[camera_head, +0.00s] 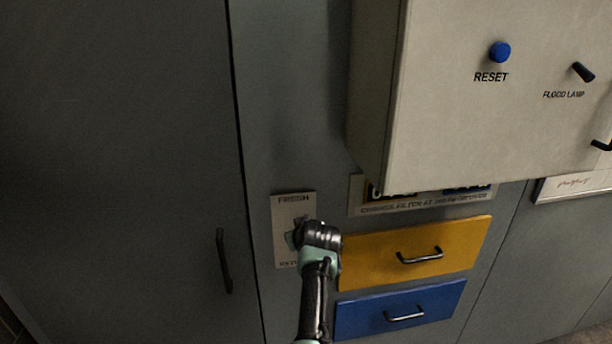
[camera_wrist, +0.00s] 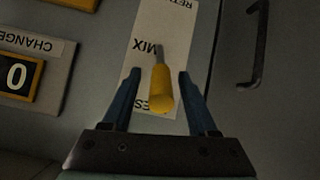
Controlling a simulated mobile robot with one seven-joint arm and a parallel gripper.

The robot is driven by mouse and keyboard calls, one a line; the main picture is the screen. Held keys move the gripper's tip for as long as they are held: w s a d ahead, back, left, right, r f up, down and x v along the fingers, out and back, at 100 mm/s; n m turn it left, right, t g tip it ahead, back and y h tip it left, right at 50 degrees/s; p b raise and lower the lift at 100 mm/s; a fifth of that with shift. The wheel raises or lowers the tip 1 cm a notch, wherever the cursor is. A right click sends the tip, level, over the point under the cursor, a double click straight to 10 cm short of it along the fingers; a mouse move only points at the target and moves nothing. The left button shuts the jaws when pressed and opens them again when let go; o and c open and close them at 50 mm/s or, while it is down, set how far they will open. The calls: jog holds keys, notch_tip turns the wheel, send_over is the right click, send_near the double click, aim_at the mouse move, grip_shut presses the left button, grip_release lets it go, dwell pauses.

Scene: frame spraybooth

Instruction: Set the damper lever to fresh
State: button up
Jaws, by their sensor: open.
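The damper lever has a yellow grip (camera_wrist: 161,92) on a thin metal shaft and shows in the wrist view. Its pale label plate (camera_head: 286,214) is on the grey cabinet front in the head view, with FRESH at the top and the lower word partly covered. The plate also shows upside down in the wrist view (camera_wrist: 160,18), with MIX in the middle. My gripper (camera_wrist: 157,76) is open, one finger on each side of the yellow grip, with visible gaps. In the head view my gripper (camera_head: 296,235) covers the lever, and I cannot tell its exact setting.
A yellow drawer (camera_head: 370,263) and a blue drawer (camera_head: 360,314) are right of my gripper. A pale control box (camera_head: 480,130) with a blue RESET button (camera_head: 500,52) juts out above. A dark door handle (camera_head: 223,262) is to the left. A filter sign (camera_head: 420,205) hangs under the box.

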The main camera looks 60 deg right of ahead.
jog(key=b+v, duration=0.2)
jog(key=v, duration=0.9)
dwell(0.6)
